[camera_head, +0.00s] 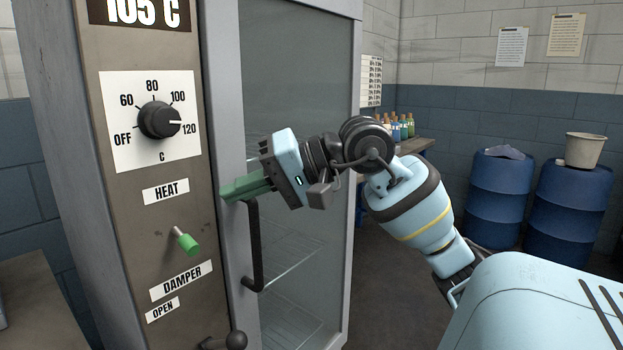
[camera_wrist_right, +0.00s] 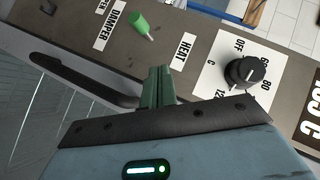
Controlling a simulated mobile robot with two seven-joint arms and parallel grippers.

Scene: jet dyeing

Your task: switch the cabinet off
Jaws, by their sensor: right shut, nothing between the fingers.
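The cabinet (camera_head: 215,60) stands at left with a brown control panel. A black temperature knob (camera_head: 160,120) has its white mark near 120; the knob also shows in the right wrist view (camera_wrist_right: 243,72). The green-tipped switch (camera_head: 187,241) sticks out between the HEAT and DAMPER labels, angled down and right; it also shows in the wrist view (camera_wrist_right: 139,24). My right gripper (camera_head: 228,192) is shut and empty. Its green fingers (camera_wrist_right: 158,85) are in front of the panel's right edge, right of and above the switch, apart from it. My left gripper is not in view.
A dark door handle (camera_head: 252,245) stands out just below my right fingers, beside the glass door (camera_head: 300,90). A dark damper lever (camera_head: 236,341) is low on the panel. Blue drums (camera_head: 500,195) and a bottle shelf (camera_head: 415,145) stand behind, at right.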

